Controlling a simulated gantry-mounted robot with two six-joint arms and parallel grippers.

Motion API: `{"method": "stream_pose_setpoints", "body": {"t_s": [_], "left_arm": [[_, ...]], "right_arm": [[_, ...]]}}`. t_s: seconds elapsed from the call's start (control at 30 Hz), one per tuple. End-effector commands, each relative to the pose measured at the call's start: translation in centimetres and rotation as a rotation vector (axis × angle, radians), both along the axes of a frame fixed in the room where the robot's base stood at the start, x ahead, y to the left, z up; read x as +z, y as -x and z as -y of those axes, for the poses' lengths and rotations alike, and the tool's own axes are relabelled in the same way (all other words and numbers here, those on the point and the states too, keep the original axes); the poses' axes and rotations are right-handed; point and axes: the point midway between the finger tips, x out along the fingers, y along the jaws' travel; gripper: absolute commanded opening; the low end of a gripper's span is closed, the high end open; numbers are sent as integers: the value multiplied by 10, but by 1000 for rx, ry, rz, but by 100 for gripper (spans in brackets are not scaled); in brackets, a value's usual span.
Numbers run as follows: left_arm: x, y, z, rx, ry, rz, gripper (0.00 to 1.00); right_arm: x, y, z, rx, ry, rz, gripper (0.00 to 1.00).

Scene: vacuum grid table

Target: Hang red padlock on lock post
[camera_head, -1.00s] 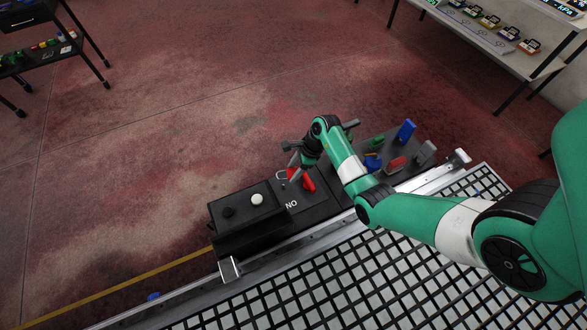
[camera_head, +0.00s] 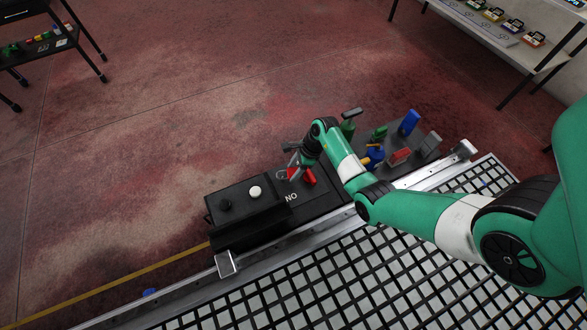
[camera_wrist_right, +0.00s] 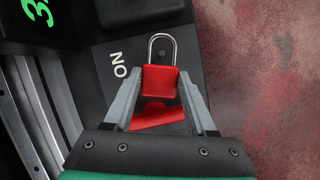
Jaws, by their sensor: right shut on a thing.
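The red padlock (camera_wrist_right: 159,82) is between the fingertips of my right gripper (camera_wrist_right: 157,88), which is shut on its body. Its silver shackle (camera_wrist_right: 175,47) points away from the gripper, over the black panel marked "NO". A small dark spot shows inside the shackle loop; I cannot tell whether it is the lock post or whether the shackle is around it. In the head view the right gripper (camera_head: 295,166) reaches down to the panel with the padlock (camera_head: 296,173). My left gripper is not in view.
Another red part (camera_wrist_right: 158,117) lies just below the padlock in the wrist view. A black box (camera_head: 236,203) with a black and a white knob stands at left. Blue, green, red and grey items stand on the panel (camera_head: 335,193) at right.

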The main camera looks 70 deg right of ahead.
Motion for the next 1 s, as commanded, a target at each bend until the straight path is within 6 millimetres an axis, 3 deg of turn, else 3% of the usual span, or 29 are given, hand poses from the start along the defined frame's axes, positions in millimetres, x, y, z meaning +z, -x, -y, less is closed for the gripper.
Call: {"method": "stream_pose_setpoints", "body": {"t_s": [0.5,1.0], "left_arm": [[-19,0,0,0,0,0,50],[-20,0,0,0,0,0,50]], "right_arm": [[-29,0,0,0,0,1,0],[-33,0,0,0,0,1,0]]}}
